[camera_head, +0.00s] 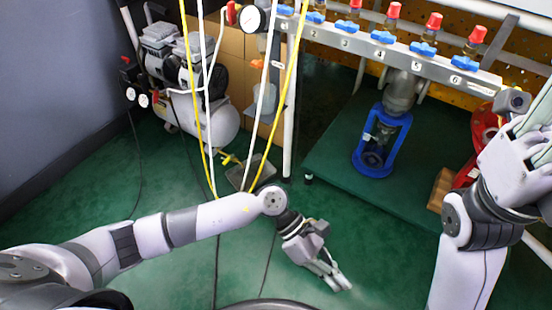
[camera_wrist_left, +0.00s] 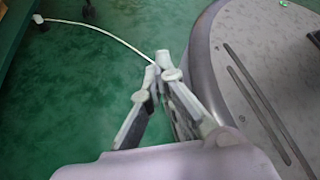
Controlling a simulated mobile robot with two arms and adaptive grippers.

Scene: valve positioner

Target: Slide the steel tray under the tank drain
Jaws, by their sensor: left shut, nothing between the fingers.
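The steel tray (camera_head: 243,177) is a small, shallow grey tray on the green floor, behind the hanging hoses. The white compressor tank (camera_head: 208,122) is on its left. A small yellow fitting (camera_head: 230,159), which looks like the drain valve, shows at the tray's back left edge. I cannot tell whether the tray is under its outlet. My left gripper (camera_head: 338,283) is shut and empty, well in front of and to the right of the tray.
Yellow and white hoses (camera_head: 207,100) hang down in front of the tank and tray. A post (camera_head: 290,130) stands right of the tray. The valve bench (camera_head: 400,48), with a blue-framed valve (camera_head: 380,140) below, is at the back right. The middle floor is mostly clear.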

